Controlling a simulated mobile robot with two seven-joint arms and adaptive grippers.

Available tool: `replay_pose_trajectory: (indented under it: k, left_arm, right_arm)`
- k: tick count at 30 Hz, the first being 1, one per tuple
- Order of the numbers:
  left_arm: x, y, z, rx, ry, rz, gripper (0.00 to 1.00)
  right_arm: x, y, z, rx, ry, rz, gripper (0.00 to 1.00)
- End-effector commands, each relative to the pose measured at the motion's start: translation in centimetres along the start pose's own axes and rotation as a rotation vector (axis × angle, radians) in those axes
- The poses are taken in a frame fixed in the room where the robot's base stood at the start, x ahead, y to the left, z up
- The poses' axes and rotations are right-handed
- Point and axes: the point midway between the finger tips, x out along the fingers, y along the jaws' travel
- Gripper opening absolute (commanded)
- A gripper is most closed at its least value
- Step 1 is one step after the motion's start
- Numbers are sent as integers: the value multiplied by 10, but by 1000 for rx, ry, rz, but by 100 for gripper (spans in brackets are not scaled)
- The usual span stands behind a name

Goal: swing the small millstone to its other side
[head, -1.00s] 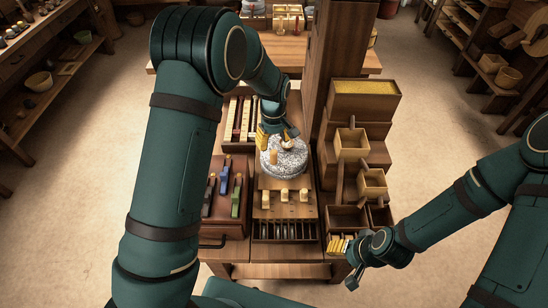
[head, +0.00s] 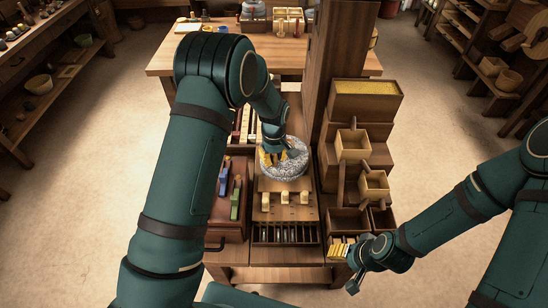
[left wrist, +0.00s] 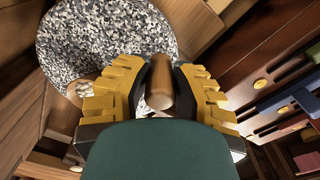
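The small millstone (head: 285,172) is a round, speckled grey stone on a wooden stand in the middle of the head view. Its speckled face (left wrist: 100,40) fills the upper left of the left wrist view. A brown wooden peg handle (left wrist: 160,82) stands between the yellow fingers of my left gripper (left wrist: 161,75), whose pads appear to touch it on both sides. In the head view my left gripper (head: 281,156) is down over the stone and hides the handle. My right gripper (head: 354,281) is low at the right, away from the stone; its fingers are too small to judge.
Wooden pegs (head: 285,197) stand in front of the stone. Coloured handled tools (head: 236,197) lie on a board at its left. A wooden post (head: 340,55) and stacked boxes (head: 365,100) crowd its right side. A table (head: 210,60) stands behind.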

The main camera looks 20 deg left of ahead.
Motion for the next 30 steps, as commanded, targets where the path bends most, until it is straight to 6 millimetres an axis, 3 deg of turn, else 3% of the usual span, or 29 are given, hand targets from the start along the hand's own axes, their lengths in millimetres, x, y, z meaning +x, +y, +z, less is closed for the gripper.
replay_pose_trajectory:
  k: [17, 30]
  left_arm:
    - [0, 1, 4, -49, 0, -2, 0]
    - [-1, 16, 21, -381, 1, -4, 0]
  right_arm:
    - [-3, -1, 0, 0, -1, 0, 52]
    - [-18, -7, 2, 1, -9, 0, 52]
